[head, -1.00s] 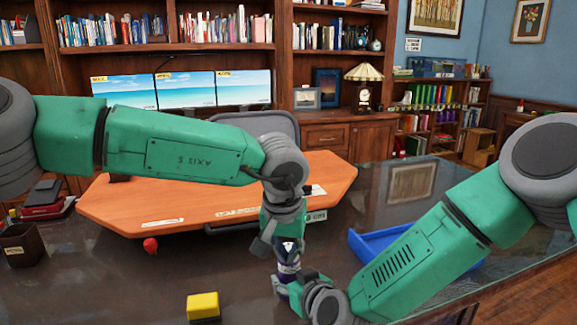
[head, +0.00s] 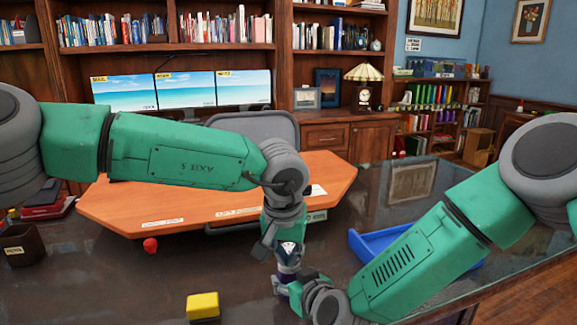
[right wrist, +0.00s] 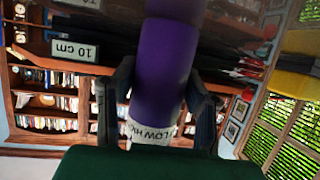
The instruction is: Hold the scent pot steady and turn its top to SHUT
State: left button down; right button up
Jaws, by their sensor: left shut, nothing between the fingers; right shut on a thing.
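My left gripper (head: 278,244) points down directly at the pot's top and is shut with nothing held. The top's setting is too small to read.
A yellow block (head: 203,306) and a red knob-like object (head: 150,245) lie to the left on the desk. A blue tray (head: 368,246) is right of the pot, partly behind my right arm. An orange desk board (head: 170,205) lies behind. A dark cup (head: 20,245) stands far left.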

pick_arm(q)
jog(key=shift+w+a, duration=0.15)
jog(key=shift+a, duration=0.2)
dwell(0.4)
jog(key=shift+s+a+r, duration=0.1)
jog(key=shift+s, duration=0.3)
notch_tip(320, 180, up, 6)
jog(key=shift+f, duration=0.1)
pick_arm(e)
jog(key=o, duration=1.4)
jog(key=shift+s, duration=0.1)
